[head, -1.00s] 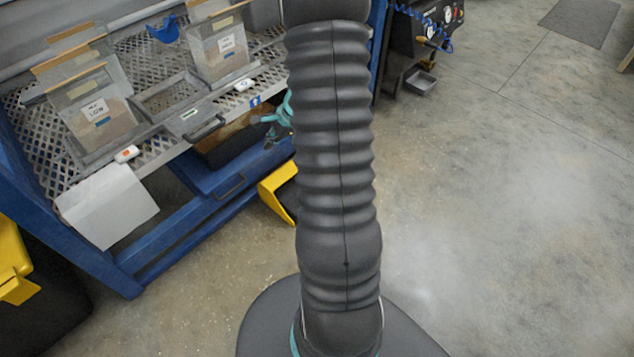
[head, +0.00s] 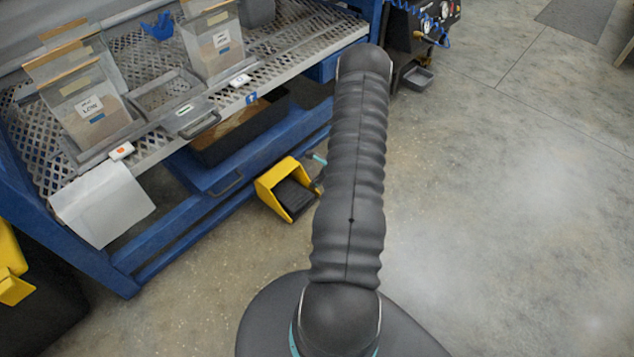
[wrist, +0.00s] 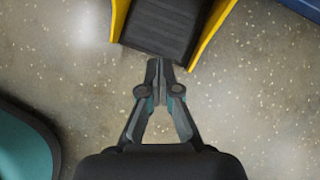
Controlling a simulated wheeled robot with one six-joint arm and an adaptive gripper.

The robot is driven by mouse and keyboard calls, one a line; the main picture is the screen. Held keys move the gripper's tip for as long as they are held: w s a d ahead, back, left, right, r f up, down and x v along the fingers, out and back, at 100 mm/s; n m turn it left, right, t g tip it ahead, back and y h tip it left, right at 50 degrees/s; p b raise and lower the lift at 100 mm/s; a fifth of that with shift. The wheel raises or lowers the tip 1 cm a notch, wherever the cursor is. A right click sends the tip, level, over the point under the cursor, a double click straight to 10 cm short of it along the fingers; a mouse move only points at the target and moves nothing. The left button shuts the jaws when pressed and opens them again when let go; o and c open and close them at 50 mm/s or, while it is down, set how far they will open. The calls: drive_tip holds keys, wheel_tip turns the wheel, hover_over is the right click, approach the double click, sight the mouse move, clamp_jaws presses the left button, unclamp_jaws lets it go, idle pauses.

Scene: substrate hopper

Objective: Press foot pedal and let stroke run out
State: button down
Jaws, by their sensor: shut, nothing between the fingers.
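The foot pedal (head: 294,197) is a dark ribbed plate inside a yellow guard (head: 267,184), standing on the floor in front of the blue bench. In the wrist view the ribbed pedal plate (wrist: 162,28) is at the top, between the guard's yellow side walls (wrist: 211,33). My gripper (wrist: 157,64) is shut and empty, its tips just below the plate's near edge in the picture. I cannot tell how high the tips are above the floor. In the head view my arm hides most of the gripper, with a teal bit showing right of the guard.
The blue bench frame (head: 128,262) with its perforated shelf (head: 290,45) stands behind the pedal, holding bins and a tray. A yellow-and-black container (head: 12,270) is at the lower left. The concrete floor at right is clear.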

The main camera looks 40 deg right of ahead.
drive_tip(key=b, duration=0.3)
approach(297, 197)
drive_tip(key=shift+x, duration=1.35)
drive_tip(key=shift+r, duration=0.1)
drive_tip(key=shift+b+x, duration=2.5)
drive_tip(key=shift+x, duration=0.35)
drive_tip(key=shift+s, duration=0.1)
drive_tip(key=shift+r, duration=0.1)
drive_tip(key=p+v, duration=0.4)
drive_tip(key=v, duration=0.6)
